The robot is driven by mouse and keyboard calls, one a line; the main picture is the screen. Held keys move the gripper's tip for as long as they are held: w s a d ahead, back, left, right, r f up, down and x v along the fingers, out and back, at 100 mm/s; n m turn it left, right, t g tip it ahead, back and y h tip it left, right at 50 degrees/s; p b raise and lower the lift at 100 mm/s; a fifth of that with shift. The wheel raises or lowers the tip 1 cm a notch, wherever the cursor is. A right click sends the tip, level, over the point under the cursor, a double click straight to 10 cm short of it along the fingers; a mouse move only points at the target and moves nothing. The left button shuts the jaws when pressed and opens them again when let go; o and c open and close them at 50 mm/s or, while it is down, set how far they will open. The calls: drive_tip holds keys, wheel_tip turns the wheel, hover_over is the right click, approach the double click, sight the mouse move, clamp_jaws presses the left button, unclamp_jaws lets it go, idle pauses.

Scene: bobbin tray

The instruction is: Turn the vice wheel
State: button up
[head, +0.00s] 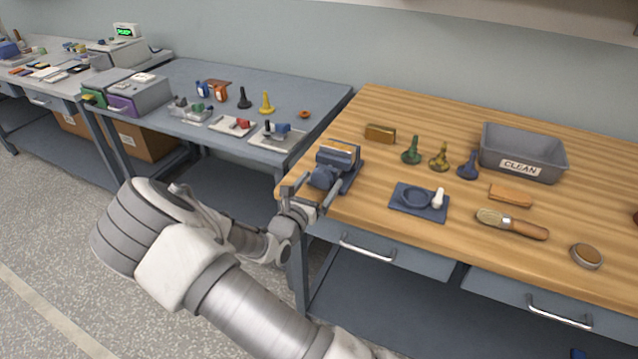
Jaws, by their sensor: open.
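The vice (344,154) is a blue-grey block with orange-brown jaw faces, on the left front corner of the wooden bench. Its round blue wheel (322,178) faces the bench's left front edge. My gripper (312,187) is at the wheel, with its fingers spread on either side of it in this view. The fingers are open. Whether a finger touches the wheel I cannot tell. Part of the wheel and the vice base is hidden behind the fingers.
The wooden bench (400,110) carries a blue plate (405,208), a brush (512,224), several coloured pawn-shaped pieces, and a grey bin marked CLEAN (522,152). A drawer handle (366,248) juts out below the front edge.

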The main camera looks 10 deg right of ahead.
drive_tip(key=c, duration=1.3)
drive_tip(key=shift+c, duration=0.2)
